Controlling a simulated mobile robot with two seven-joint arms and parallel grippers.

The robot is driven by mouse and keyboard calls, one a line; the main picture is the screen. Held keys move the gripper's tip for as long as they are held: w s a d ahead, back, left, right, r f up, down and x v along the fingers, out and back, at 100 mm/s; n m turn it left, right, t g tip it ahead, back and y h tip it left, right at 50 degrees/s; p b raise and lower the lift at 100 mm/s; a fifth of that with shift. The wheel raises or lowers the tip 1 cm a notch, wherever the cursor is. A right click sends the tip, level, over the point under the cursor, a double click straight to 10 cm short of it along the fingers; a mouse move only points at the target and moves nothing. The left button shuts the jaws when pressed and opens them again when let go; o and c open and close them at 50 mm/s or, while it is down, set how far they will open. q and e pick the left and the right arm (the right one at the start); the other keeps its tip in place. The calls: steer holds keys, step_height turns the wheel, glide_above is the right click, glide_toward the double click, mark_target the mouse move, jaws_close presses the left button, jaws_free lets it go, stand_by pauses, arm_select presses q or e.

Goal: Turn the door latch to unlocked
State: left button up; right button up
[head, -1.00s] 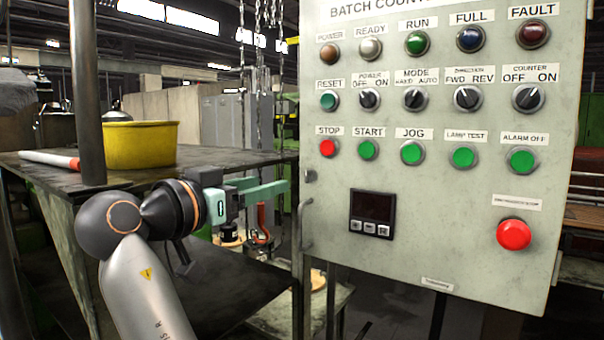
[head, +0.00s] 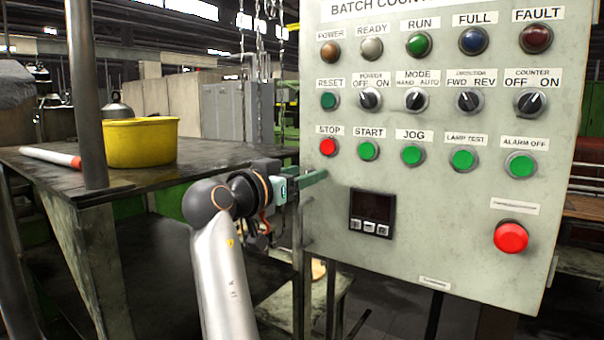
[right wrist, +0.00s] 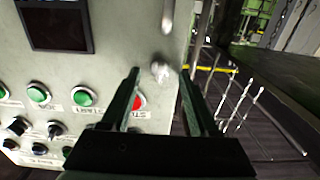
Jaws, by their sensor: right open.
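The grey control cabinet (head: 440,260) faces me on the right in the head view. My right gripper (head: 308,180) is at the cabinet's left edge and hides the latch there in that view. In the right wrist view, the small silver latch (right wrist: 160,72) sits on the cabinet edge. My right gripper (right wrist: 159,78) is open, with one finger on each side of the latch in that picture. I cannot tell whether the fingers touch it or whether it is locked. My left gripper is out of view.
A bar handle (head: 304,228) is just below the gripper on the cabinet edge. The cabinet front carries several buttons, knobs and a red stop button (head: 510,237). A yellow bowl (head: 140,145) stands on the dark table (head: 215,158) at left.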

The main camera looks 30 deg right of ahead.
jaws_close()
steer(key=shift+m, duration=0.3)
stand_by(0.4)
steer(key=m+b, duration=0.2)
steer(key=m, duration=0.1)
steer(key=shift+s+f+b, duration=0.1)
steer(key=shift+s+b, duration=0.05)
steer(key=shift+b, duration=0.25)
steer(key=m+b, duration=0.2)
steer(key=m, duration=0.5)
steer(key=m+b, duration=0.2)
steer(key=m, duration=0.5)
steer(key=shift+s+d+f+b, duration=0.15)
steer(key=shift+f+b, duration=0.05)
steer(key=shift+b, duration=0.2)
steer(key=shift+m, duration=0.3)
jaws_free()
